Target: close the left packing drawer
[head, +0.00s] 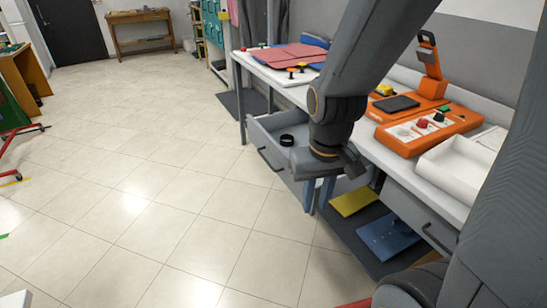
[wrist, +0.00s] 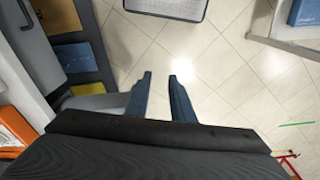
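The left packing drawer (head: 262,132) is a grey drawer pulled out from under the worktable in the head view. Its front carries a dark bar handle (head: 270,161). A black ring-shaped item (head: 287,140) lies inside. My gripper (head: 317,197) points down by the drawer's right end, and my arm hides that part of the drawer. I cannot tell whether they touch. In the wrist view my gripper's two blue fingers (wrist: 160,78) are apart with only floor showing between them.
The right drawer (head: 422,213) sits under the table, near my arm. An orange machine (head: 425,125) and white tray (head: 455,165) stand on the tabletop. Yellow (head: 352,201) and blue (head: 388,237) sheets lie below.

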